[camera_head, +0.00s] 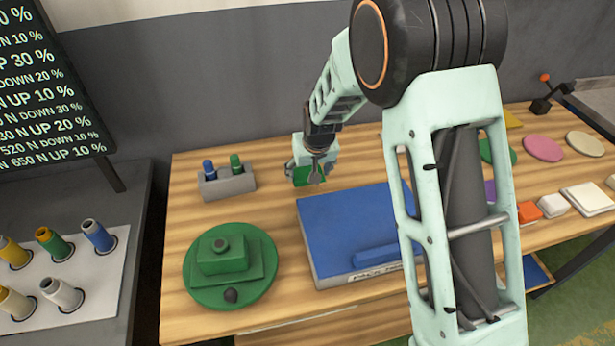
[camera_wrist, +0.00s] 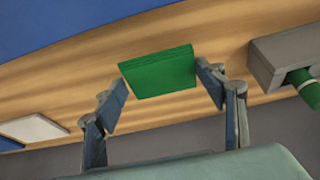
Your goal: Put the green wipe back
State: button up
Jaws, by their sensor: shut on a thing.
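The green wipe is a flat green pad held in my gripper (camera_head: 314,170). It shows in the head view (camera_head: 302,178), partly covered by the fingers. In the wrist view the green wipe (camera_wrist: 158,74) sits between the two fingers (camera_wrist: 164,84). My gripper is shut on it at its sides. It is over the back of the wooden bench (camera_head: 185,260), right of the grey holder (camera_head: 229,183) and behind the blue-topped box (camera_head: 345,222).
The holder contains a blue bottle (camera_head: 209,168) and a green bottle (camera_head: 235,164). A green round stand (camera_head: 205,290) is front left. A pink disc (camera_head: 543,148), an orange block (camera_head: 528,212) and a white block (camera_head: 587,198) lie right of my arm, which hides part of the bench.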

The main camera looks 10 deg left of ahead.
aim_at(307, 188)
jog(key=shift+w+a+f, duration=0.35)
jog(key=shift+w+f, duration=0.1)
jog(key=shift+f, duration=0.25)
jog(key=shift+f+p, duration=0.5)
jog(key=shift+f, duration=1)
jog(key=shift+f, duration=0.2)
jog(key=o, duration=1)
jog(key=shift+r, duration=0.1)
